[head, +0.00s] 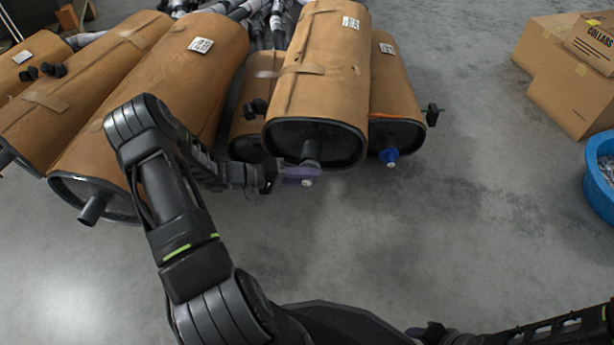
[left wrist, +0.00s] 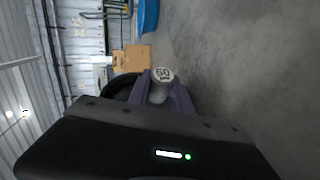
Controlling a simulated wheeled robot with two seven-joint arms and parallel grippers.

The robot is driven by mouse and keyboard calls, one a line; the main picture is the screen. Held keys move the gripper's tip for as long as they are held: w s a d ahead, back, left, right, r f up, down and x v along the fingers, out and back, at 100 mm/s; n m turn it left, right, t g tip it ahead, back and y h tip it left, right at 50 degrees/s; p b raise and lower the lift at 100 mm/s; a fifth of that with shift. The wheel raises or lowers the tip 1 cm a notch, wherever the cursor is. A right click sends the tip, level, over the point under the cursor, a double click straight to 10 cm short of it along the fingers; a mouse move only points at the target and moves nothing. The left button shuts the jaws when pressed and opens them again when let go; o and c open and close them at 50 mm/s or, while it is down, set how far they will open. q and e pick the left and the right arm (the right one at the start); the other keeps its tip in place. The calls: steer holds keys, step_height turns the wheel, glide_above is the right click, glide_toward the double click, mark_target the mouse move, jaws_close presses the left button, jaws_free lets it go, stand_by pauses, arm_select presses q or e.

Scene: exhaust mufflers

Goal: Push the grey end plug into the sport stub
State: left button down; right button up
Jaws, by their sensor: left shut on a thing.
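My left gripper (head: 298,176), with purple fingers, is in front of and just below the end of the middle brown-wrapped muffler (head: 318,85). It is shut on the grey end plug (left wrist: 161,76), whose pale round face carries printed marks. The plug shows as a small pale tip (head: 308,183) in the head view. The short dark stub (head: 311,152) of this muffler is just above the fingers; whether plug and stub touch, I cannot tell. No label naming the sport stub is legible. My right gripper (head: 432,332) is dark at the bottom edge; its jaws are unclear.
Other wrapped mufflers (head: 150,110) lie to the left, one with an open pipe stub (head: 92,209). Cardboard boxes (head: 570,95) and a blue tub (head: 597,190) stand at the right. The floor in front is clear.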

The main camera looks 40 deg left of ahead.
arm_select(q)
steer(key=shift+w+a+r+t+p, duration=0.2)
steer(key=shift+r+t+p, duration=0.1)
steer(key=shift+r+p, duration=0.05)
steer(key=shift+a, duration=0.1)
stand_by(0.4)
steer(key=shift+s+d+f+n+y, duration=0.15)
steer(key=shift+d+f+n+y, duration=0.1)
steer(key=shift+f+n+y, duration=0.05)
stand_by(0.7)
steer(key=shift+p, duration=0.5)
steer(key=shift+w+a, duration=0.35)
steer(key=shift+w, duration=0.1)
stand_by(0.4)
steer(key=c, duration=1.1)
jaws_free()
